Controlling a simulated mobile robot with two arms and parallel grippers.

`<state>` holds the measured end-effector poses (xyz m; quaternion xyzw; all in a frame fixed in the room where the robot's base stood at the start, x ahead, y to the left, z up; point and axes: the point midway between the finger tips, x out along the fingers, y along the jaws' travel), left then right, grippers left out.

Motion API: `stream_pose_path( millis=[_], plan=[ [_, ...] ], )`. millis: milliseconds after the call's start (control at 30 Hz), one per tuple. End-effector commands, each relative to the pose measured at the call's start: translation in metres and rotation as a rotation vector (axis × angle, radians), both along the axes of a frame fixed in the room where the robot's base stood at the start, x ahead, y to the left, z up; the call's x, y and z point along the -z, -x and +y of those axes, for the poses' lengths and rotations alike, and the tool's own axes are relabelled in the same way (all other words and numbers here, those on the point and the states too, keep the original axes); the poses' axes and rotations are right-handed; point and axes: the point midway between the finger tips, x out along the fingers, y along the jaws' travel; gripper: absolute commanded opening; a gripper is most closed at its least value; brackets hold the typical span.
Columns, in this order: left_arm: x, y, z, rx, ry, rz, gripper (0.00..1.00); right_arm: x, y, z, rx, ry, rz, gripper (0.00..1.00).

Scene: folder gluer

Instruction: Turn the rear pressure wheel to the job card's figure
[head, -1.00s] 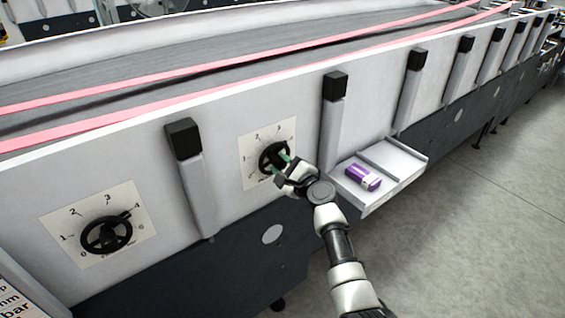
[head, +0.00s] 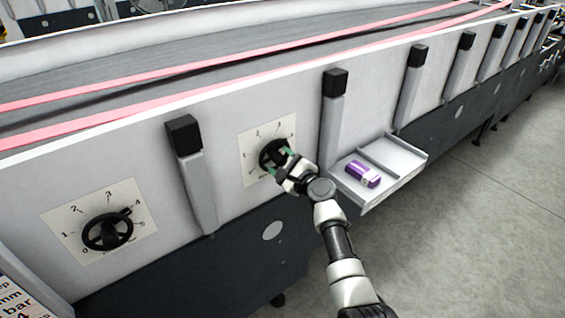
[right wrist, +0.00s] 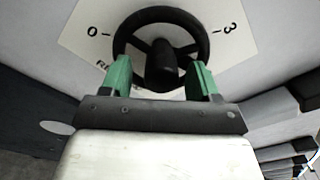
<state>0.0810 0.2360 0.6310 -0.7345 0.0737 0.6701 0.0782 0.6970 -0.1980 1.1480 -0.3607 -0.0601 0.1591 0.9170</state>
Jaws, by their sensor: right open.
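A black handwheel (head: 274,152) sits on a white numbered dial plate (head: 250,138) on the machine's side panel. In the right wrist view the same wheel (right wrist: 161,62) shows its spokes and hub, with 0 and 3 on the plate and a label starting "RE", mostly hidden. My right gripper (head: 280,160) is at this wheel, its green fingers apart at the lower rim, one on each side. Whether they touch the rim I cannot tell. Part of a job card (head: 14,300) at the lower left shows "bar" and a 4. My left gripper is not in view.
A second black handwheel (head: 108,232), its knob near 4, is on the panel at the left. Black-capped posts (head: 186,140) stand along the panel. A small shelf (head: 408,158) holds a purple-and-white object (head: 362,174). The floor at the right is clear.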

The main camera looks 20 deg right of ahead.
Motion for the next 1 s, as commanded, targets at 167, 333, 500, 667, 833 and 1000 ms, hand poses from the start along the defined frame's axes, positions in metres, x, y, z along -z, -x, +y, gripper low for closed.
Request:
stream_pose_path(
  millis=[167,333,500,667,833,1000],
  plan=[
    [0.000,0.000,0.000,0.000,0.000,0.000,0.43,-0.001,0.001,-0.001,0.001,0.001,-0.001,0.61],
    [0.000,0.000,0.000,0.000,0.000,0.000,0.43,0.000,0.014,-0.006,0.001,0.000,-0.002,0.61],
    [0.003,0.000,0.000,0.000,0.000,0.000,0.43,0.002,0.041,-0.015,0.002,0.002,-0.001,0.61],
    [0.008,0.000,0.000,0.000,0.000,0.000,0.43,0.002,0.068,-0.025,0.001,0.002,-0.001,0.61],
    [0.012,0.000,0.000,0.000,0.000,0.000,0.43,0.001,0.090,-0.033,0.001,0.001,0.000,0.61],
    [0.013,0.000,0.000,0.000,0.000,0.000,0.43,0.000,0.100,-0.036,0.000,0.000,0.000,0.61]
  ],
)
